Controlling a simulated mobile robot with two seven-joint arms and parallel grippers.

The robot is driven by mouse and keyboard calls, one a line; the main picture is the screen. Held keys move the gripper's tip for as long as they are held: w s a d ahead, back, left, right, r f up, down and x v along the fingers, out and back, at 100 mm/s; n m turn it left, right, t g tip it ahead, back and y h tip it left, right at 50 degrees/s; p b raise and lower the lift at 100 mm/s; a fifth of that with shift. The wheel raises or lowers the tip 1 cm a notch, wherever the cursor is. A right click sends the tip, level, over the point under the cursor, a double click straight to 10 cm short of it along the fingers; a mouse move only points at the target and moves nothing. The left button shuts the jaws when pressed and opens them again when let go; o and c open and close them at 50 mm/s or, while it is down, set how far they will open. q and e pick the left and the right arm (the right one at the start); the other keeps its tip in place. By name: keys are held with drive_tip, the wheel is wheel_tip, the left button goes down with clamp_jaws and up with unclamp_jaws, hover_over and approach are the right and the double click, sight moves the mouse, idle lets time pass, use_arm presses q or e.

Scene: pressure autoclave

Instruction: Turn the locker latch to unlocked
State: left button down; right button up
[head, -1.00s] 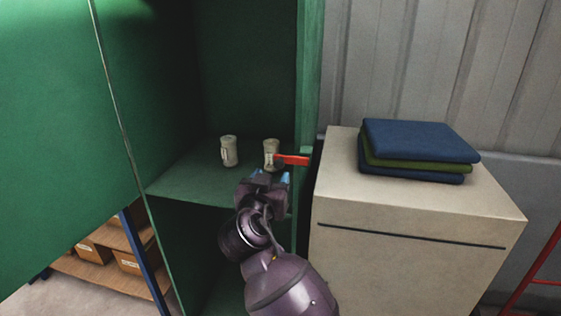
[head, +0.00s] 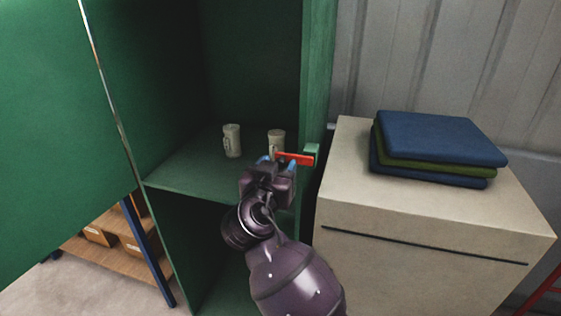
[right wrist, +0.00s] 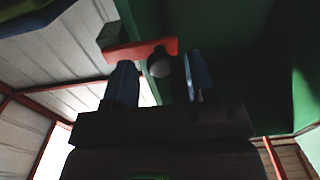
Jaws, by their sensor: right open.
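The red latch (head: 298,159) sticks out leftward, roughly level, from a pale green block at the right front edge of the green locker (head: 313,90). My right gripper (head: 277,165) is open, with its blue-tipped fingers at the latch's left end. In the right wrist view the red latch (right wrist: 138,49) lies across, just beyond the fingertips of the open right gripper (right wrist: 160,78). A grey rounded thing shows between the fingers; I cannot tell what it is. Whether a finger touches the latch is unclear. My left gripper is not in view.
Two pale canisters, one on the left (head: 232,141) and one behind the gripper (head: 277,138), stand on the locker shelf (head: 190,168). The locker door (head: 50,110) is open on the left. A beige cabinet (head: 420,225) with folded cloths (head: 440,140) stands close on the right.

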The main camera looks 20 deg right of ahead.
drive_tip(key=shift+c, duration=0.4)
clamp_jaws()
drive_tip(key=shift+w, duration=0.1)
